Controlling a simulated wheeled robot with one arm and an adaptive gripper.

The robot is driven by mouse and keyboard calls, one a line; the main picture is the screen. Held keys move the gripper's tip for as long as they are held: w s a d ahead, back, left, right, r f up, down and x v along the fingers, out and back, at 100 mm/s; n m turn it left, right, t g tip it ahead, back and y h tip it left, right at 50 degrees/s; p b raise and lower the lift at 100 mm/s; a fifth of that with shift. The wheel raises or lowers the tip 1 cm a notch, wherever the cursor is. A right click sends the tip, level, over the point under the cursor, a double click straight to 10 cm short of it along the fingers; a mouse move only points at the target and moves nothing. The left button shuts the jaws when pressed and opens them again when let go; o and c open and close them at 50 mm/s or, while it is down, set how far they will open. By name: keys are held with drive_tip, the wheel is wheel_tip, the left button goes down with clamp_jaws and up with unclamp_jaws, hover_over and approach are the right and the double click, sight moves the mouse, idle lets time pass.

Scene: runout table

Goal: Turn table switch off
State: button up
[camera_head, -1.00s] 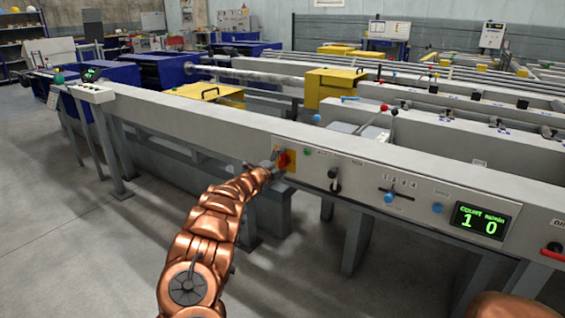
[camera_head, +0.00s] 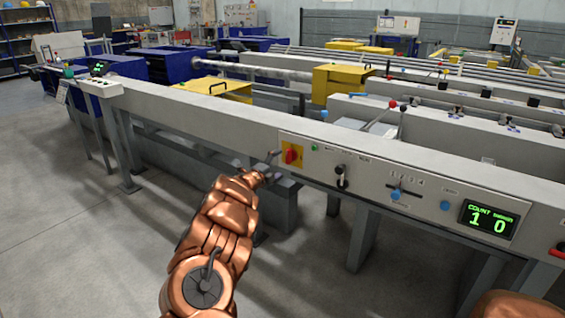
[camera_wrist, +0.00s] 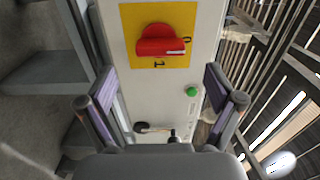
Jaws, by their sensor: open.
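The table switch is a red rotary knob (camera_head: 291,156) on a yellow plate (camera_head: 299,148), set in the front panel of the long table. In the wrist view the red knob (camera_wrist: 163,41) sits near the top centre, with a dark mark on the yellow plate below its handle. My gripper (camera_head: 272,165) is just left of the switch and apart from it in the head view. In the wrist view my gripper (camera_wrist: 160,95) is open and empty, its two fingers spread wide on either side of the panel.
A green button (camera_wrist: 191,92) lies beside the yellow plate. A black lever (camera_head: 341,176), a blue knob (camera_head: 395,194) and a count display (camera_head: 488,218) are further right on the panel. The floor (camera_head: 90,240) left of my arm is clear.

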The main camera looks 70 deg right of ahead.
drive_tip(key=shift+v, duration=2.45)
drive_tip(key=shift+w+r, duration=0.1)
